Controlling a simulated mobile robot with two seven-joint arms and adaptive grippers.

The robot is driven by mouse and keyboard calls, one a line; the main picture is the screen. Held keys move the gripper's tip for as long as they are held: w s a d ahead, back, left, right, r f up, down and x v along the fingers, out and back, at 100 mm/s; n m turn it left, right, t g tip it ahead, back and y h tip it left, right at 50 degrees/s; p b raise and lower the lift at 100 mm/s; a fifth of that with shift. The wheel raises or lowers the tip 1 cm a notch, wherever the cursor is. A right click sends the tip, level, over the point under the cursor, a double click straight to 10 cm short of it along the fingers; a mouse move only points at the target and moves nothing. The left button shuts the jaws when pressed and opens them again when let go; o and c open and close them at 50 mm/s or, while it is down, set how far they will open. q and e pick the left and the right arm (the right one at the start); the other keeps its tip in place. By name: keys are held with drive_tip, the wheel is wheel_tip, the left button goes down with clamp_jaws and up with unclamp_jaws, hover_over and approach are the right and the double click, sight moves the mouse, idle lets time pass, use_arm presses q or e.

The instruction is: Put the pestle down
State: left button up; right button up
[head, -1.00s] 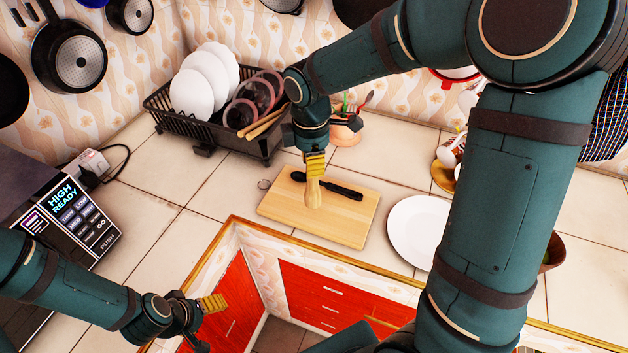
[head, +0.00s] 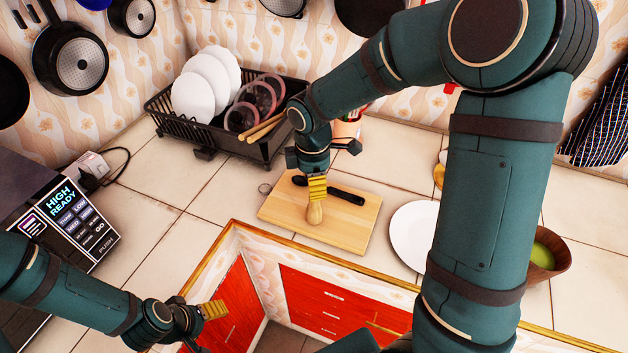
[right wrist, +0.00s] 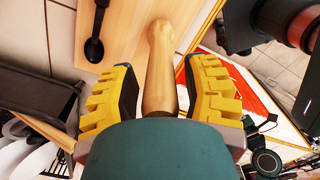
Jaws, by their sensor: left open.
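The light wooden pestle (head: 315,213) points downward, thick end low, over the wooden cutting board (head: 350,228). I cannot tell whether its end touches the board. My left gripper (head: 214,309) is open and empty, low at the left, in front of the counter edge and away from the board.
A dark utensil (head: 347,196) lies on the board behind the pestle. A white plate (head: 412,235) is to the right, partly behind my right arm. A black dish rack (head: 200,130) with plates stands behind left. A brown bowl (head: 548,258) is far right.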

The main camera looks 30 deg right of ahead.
drive_tip(key=shift+r, duration=0.1)
wheel_tip(320, 180, up, 12)
drive_tip(key=shift+a+r+p, duration=0.1)
drive_tip(key=shift+a+p, duration=0.05)
drive_tip(key=shift+p, duration=0.8)
drive_tip(key=s+a+f+m+y, duration=0.1)
drive_tip(key=a+f+m+y, duration=0.2)
drive_tip(key=f, duration=0.6)
drive_tip(key=s+a+f+m, duration=0.1)
drive_tip(key=a+f+m, duration=0.3)
drive_tip(key=f, duration=0.5)
drive_tip(key=s+a+f+m+t, duration=0.1)
drive_tip(key=s+a+f+m, duration=0.1)
drive_tip(key=s+f+m, duration=0.2)
drive_tip(key=s+a+f+m+t+y, duration=0.1)
drive_tip(key=s+a+f+m, duration=0.1)
drive_tip(key=s+f+m, duration=0.3)
wheel_tip(320, 180, down, 4)
drive_tip(key=shift+a+f+m, duration=0.1)
drive_tip(key=shift+a+m, duration=0.3)
drive_tip(key=shift+m, duration=0.1)
